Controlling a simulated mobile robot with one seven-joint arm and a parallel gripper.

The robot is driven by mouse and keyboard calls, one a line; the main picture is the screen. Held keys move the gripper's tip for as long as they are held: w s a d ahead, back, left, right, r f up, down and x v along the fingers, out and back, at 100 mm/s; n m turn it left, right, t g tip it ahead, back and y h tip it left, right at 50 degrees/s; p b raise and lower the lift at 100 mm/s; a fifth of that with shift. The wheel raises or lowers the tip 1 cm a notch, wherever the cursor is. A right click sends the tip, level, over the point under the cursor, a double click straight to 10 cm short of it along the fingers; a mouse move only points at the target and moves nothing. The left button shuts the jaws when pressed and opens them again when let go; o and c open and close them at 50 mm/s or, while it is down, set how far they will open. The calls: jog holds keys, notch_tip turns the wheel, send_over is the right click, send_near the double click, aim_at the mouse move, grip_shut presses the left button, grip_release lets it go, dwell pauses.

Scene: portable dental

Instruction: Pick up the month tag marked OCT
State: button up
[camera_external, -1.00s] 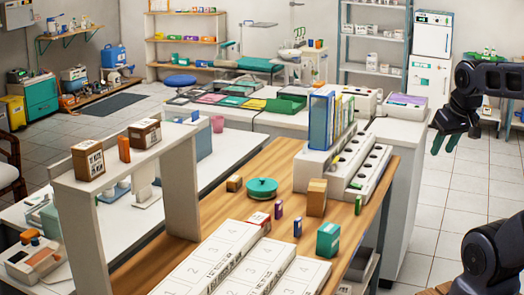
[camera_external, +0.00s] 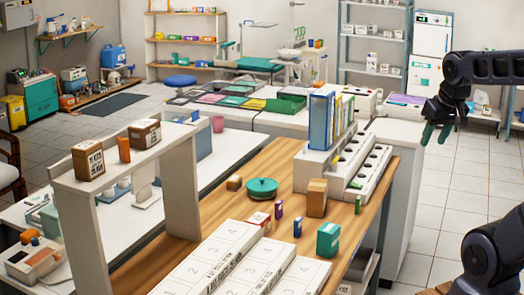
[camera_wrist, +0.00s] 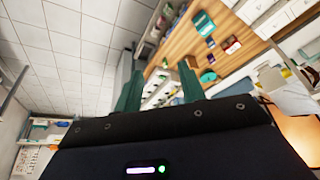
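I cannot pick out the OCT tag, because no such lettering is legible. Small coloured pieces stand on the wooden counter (camera_external: 225,215): a purple one (camera_external: 279,208), a blue one (camera_external: 298,226) and a green one (camera_external: 358,204). A red and white box (camera_external: 259,220) is near them. My gripper (camera_external: 435,133) is in the air right of the counter, apart from everything. In the wrist view my gripper (camera_wrist: 160,86) shows two green fingers spread apart with nothing between them.
A teal round pot (camera_external: 262,188), a brown box (camera_external: 316,197) and a teal box (camera_external: 328,239) stand on the counter. A white stepped rack (camera_external: 345,165) with binders is at its back right. White numbered panels (camera_external: 235,250) lie at the front. Floor right of the counter is clear.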

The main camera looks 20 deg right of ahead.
jog(key=w+a+m+g, duration=0.1)
jog(key=w+a+m, duration=0.2)
jog(key=w, duration=1.1)
jog(key=m+h, duration=0.4)
jog(key=m, duration=0.2)
send_over(278, 202)
jog(key=s+a, duration=0.2)
jog(key=a, duration=0.1)
notch_tip(278, 202, down, 30)
jog(key=shift+g+y, duration=0.3)
jog(key=shift+d+x, duration=0.2)
jog(key=shift+x, duration=2.4)
jog(key=shift+d+x, duration=0.2)
jog(key=shift+x, duration=2.4)
jog(key=shift+r, duration=0.15)
grip_shut()
